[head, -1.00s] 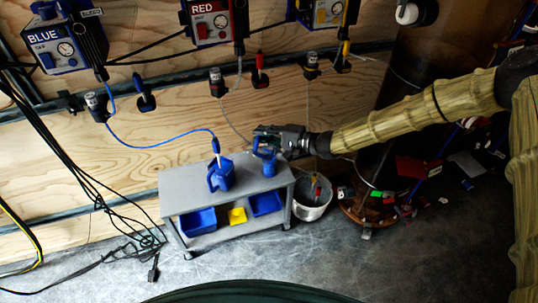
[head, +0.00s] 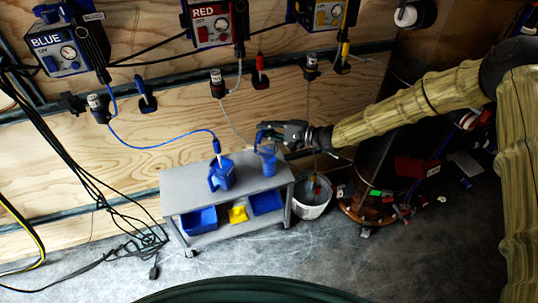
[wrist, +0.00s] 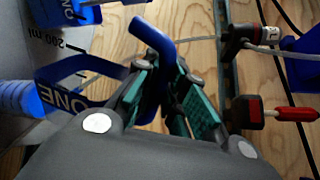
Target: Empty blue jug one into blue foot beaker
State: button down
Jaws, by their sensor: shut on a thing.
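My gripper (head: 272,136) is shut on the blue handle (wrist: 155,60) of blue jug one above the right end of the grey cart. The wrist view shows the jug's blue band (wrist: 85,86) lettered ONE. In the head view the jug is small, its handle side (head: 259,137) standing high, and it appears tilted. A translucent blue vessel (head: 269,166), apparently the foot beaker, stands on the cart directly below it. Jug and beaker overlap there; I cannot tell whether they touch. Any liquid is too small to make out.
A bucket (head: 312,203) stands right of the cart. Hoses and fittings line the wall behind.

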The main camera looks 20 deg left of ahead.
jog(key=shift+w, duration=0.2)
jog(key=shift+w+r+m, duration=0.1)
jog(key=shift+w+m, duration=0.15)
jog(key=shift+m, duration=0.05)
jog(key=shift+w+d+m+g+p, duration=0.15)
jog(key=shift+w+m+p, duration=0.2)
jog(key=shift+w, duration=0.15)
jog(key=shift+w+d+m+g+p, duration=0.15)
jog(key=shift+w+m+p, duration=0.1)
jog(key=shift+w+m, duration=0.15)
jog(key=shift+w+d+f+m+y, duration=0.15)
jog(key=shift+w+m, duration=0.2)
jog(key=shift+w, duration=0.2)
jog(key=shift+w+d+f+m+y, duration=0.15)
jog(key=shift+w+m, duration=0.15)
jog(key=shift+w, duration=0.25)
dwell(0.4)
jog(key=shift+a+r, duration=0.1)
jog(key=shift+a, duration=0.05)
dwell(0.6)
